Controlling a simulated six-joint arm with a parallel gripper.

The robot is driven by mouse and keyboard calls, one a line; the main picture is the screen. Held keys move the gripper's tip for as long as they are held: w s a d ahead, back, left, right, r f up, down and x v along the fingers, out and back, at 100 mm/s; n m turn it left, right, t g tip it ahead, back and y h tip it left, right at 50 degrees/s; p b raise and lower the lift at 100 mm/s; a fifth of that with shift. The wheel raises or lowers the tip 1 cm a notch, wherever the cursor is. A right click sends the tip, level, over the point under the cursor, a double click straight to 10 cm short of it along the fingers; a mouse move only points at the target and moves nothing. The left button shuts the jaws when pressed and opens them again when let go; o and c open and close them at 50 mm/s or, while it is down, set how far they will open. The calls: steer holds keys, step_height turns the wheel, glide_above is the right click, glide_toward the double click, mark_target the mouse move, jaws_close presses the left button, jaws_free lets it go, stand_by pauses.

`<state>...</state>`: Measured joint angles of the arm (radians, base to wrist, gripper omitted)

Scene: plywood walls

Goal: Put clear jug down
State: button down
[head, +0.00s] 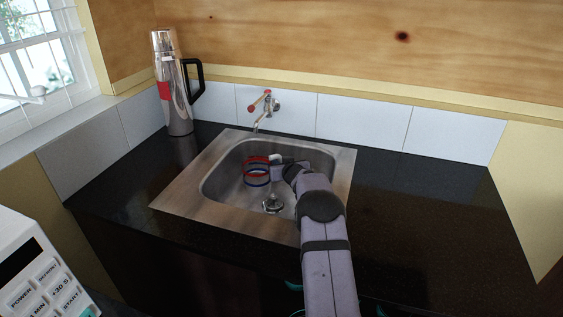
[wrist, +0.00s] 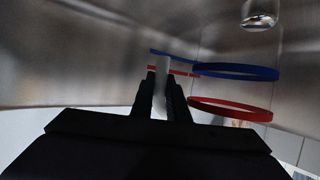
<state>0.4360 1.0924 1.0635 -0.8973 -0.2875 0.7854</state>
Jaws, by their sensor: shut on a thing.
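The clear jug (head: 257,172) is see-through, with a red band at the top and a blue band lower down. It is inside the sink basin and looks roughly upright. In the wrist view its blue band (wrist: 237,72) and red band (wrist: 230,109) show to the right of the fingers. My gripper (head: 283,161) reaches into the basin from the right. In the wrist view my gripper (wrist: 165,87) is shut on a pale, narrow part of the jug, apparently its handle. I cannot tell whether the jug's base touches the basin floor.
The steel sink (head: 180,196) is set in a dark counter (head: 420,190). A drain fitting (head: 272,204) stands in the basin beside the jug. A tap (head: 263,105) is behind it. A steel flask (head: 175,85) stands at back left. The counter right of the sink is clear.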

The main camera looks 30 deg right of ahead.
steer(key=shift+w+d+f, duration=0.45)
steer(key=shift+f, duration=0.1)
steer(key=shift+f, duration=0.2)
steer(key=c, duration=1.7)
jaws_free()
